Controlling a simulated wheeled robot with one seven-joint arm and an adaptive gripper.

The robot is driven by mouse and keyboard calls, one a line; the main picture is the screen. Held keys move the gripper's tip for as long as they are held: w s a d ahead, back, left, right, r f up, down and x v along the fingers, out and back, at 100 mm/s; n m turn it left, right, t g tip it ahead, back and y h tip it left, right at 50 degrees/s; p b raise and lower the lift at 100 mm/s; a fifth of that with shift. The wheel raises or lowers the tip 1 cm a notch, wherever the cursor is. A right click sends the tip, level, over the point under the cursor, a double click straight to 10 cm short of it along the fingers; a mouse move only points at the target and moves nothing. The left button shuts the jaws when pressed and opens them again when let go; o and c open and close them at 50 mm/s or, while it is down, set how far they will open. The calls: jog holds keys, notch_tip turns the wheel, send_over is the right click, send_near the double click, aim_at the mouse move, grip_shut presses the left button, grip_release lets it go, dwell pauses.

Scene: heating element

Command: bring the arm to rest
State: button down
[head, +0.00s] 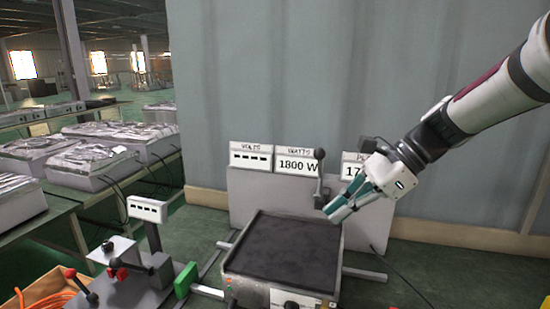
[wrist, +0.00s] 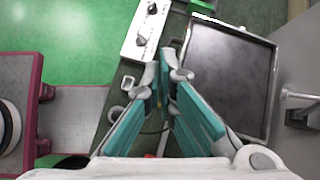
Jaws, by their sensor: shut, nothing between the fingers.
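My gripper (head: 338,208) hangs from the arm at the right in the head view, in front of the sign panel and above the right rear of the dark-topped heating box (head: 285,242). Its teal fingers are shut and hold nothing. In the wrist view my gripper (wrist: 165,75) points away from the camera, fingertips together. The heating box's dark plate (wrist: 228,78) lies to the right of the fingers there. The arm is extended, coming in from the upper right of the head view.
A panel (head: 255,195) with VOLTS, 1800 W and a partly hidden third sign stands behind the box. A black-knobbed lever (head: 319,170) rises near the gripper. A bench device with red-knobbed levers (head: 120,275) and an orange coil box (head: 55,295) are at lower left. A wall closes the back.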

jog(key=s+d+n+t+h, duration=0.2)
jog(key=s+d+n+h, duration=0.1)
jog(key=s+n, duration=0.6)
jog(key=s+d+n+t+h, duration=0.2)
jog(key=s+n+h, duration=0.3)
jog(key=s+n, duration=0.3)
jog(key=s+d, duration=0.1)
jog(key=s, duration=0.2)
jog(key=shift+d+r+n+t+h, duration=0.2)
jog(key=shift+d+n+t+h, duration=0.1)
jog(key=shift+n+t, duration=0.1)
